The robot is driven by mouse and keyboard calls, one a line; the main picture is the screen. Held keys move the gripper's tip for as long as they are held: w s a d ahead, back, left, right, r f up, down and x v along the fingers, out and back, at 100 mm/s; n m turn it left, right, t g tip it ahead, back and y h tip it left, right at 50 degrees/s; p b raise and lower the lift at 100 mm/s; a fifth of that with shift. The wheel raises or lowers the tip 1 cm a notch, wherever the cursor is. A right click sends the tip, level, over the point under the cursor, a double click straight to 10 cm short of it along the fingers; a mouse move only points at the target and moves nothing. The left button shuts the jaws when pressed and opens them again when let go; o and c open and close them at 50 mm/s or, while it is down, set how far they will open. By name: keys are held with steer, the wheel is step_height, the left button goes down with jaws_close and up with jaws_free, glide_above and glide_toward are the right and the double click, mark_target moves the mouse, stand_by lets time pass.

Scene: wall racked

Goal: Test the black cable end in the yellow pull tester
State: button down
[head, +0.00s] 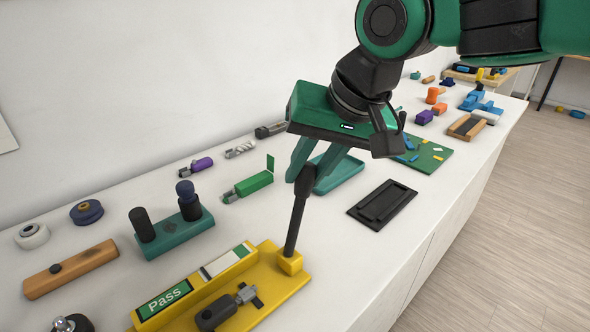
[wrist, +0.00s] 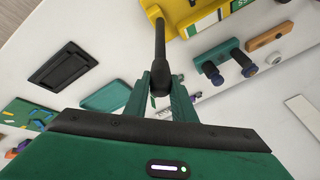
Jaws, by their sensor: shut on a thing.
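The yellow pull tester (head: 285,293) sits at the front of the bench, its display reading "Pass" on a green panel (head: 165,299). Its black lever (head: 297,220) rises from a yellow block and leans slightly right. My gripper (head: 305,180) is shut on the thick black grip at the lever's top; the wrist view shows this grip (wrist: 160,66) between the fingers. The black cable end (head: 216,313), with a grey metal lug (head: 246,293), lies on the tester's base beside the display bar. Exactly how the lug is seated cannot be told.
A teal stand (head: 178,235) with dark handles and an orange bar (head: 72,268) are left of the tester. A green tool (head: 253,183) and teal tray (head: 342,172) lie behind. A black tray (head: 382,204) lies right; bench around it is clear.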

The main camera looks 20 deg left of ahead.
steer(key=shift+s+a+f, duration=0.15)
steer(key=shift+s, duration=0.1)
steer(key=c, duration=1.5)
jaws_free()
steer(key=shift+o, duration=0.2)
steer(key=shift+w, duration=0.1)
steer(key=v, duration=1)
steer(key=shift+r, duration=0.35)
